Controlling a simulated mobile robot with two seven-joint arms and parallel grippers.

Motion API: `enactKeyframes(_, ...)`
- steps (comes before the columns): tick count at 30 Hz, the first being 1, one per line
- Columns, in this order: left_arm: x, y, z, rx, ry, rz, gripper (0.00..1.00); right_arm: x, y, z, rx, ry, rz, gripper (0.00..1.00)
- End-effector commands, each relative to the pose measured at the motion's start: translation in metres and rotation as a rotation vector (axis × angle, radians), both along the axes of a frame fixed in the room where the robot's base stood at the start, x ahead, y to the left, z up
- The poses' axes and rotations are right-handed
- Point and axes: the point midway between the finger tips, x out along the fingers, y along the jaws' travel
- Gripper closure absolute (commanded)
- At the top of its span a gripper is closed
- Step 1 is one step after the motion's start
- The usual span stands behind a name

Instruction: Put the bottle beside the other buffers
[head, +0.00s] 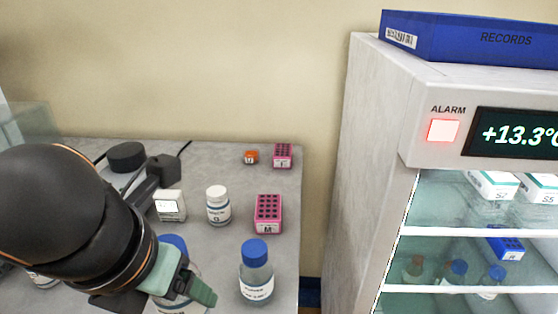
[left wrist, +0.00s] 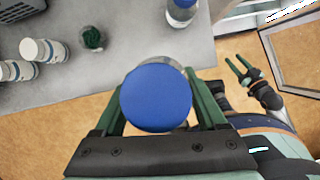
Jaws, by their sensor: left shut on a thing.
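My left gripper (left wrist: 156,84) is shut on a blue-capped bottle (left wrist: 156,98), one finger on each side of it. In the head view the bottle's blue cap (head: 173,243) shows behind my left gripper (head: 192,288), which hides most of its body. In the left wrist view, floor shows around the held bottle, near the bench edge. Another blue-capped bottle labelled buffer (head: 256,272) stands upright on the bench, right of my gripper and apart from it. It also shows at the top of the left wrist view (left wrist: 182,10). My right gripper (left wrist: 245,70) is open and empty, off the bench.
The grey bench (head: 232,165) holds a white jar (head: 218,206), a pink rack (head: 268,214), another pink rack (head: 283,156), an orange-topped item (head: 251,157) and a small white device (head: 170,205). A glass-fronted fridge (head: 368,130) stands right, with several bottles inside (head: 457,273).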

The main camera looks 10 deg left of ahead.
Motion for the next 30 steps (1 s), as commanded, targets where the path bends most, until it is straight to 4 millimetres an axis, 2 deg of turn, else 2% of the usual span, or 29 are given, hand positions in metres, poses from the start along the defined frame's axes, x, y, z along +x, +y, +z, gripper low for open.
enactKeyframes(8, 0.009, 0.000, 0.001, -0.004, 0.002, -0.233, 1.00, 0.001, 0.000, 0.008, 0.000, 0.000, 0.000, 0.50)
enactKeyframes(30, 0.043, 0.003, -0.014, -0.010, 0.002, -1.265, 1.00, -0.009, -0.007, 0.021, -0.011, 0.022, -0.012, 0.50)
